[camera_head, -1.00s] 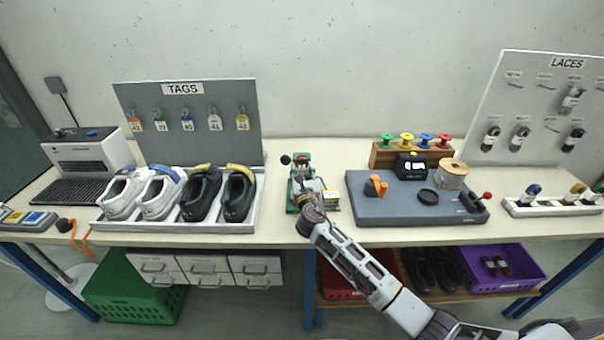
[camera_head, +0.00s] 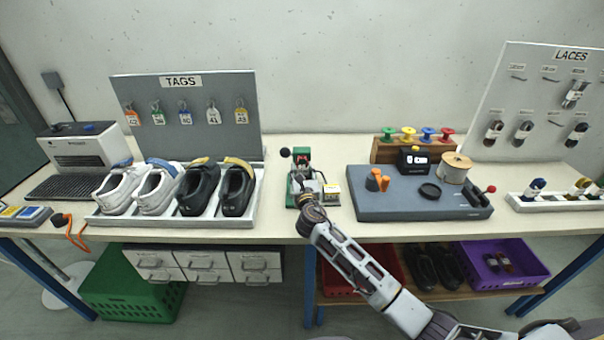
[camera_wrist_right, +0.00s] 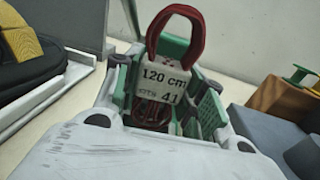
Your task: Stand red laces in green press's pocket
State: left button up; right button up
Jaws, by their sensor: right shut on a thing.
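The red laces (camera_wrist_right: 178,32) show in the right wrist view as a bundle with a red loop on top, a white band reading "120 cm" and 41, and strands below. They look upright. My right gripper (camera_wrist_right: 160,102) is shut on them. In the head view the right gripper (camera_head: 307,188) is at the green press (camera_head: 302,158), over its front part. Green parts of the press show around and behind the laces in the wrist view. The pocket is hidden, so I cannot tell whether the laces' lower end is inside it. My left gripper is out of view.
The shoe tray (camera_head: 172,219) stands left of the press. Further right is a grey-blue station (camera_head: 400,207) with orange pegs and a spool.

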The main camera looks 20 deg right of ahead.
jog(key=shift+f+b, duration=0.5)
jog(key=shift+f, duration=0.85)
jog(key=shift+f+b, duration=0.1)
jog(key=shift+b, duration=0.2)
jog(key=shift+f, duration=0.45)
jog(key=shift+b, duration=0.3)
jog(key=o, duration=0.9)
jog(key=shift+o, duration=0.4)
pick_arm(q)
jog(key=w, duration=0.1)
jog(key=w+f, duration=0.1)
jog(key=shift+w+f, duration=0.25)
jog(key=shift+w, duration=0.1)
pick_arm(e)
jog(key=shift+s, duration=0.15)
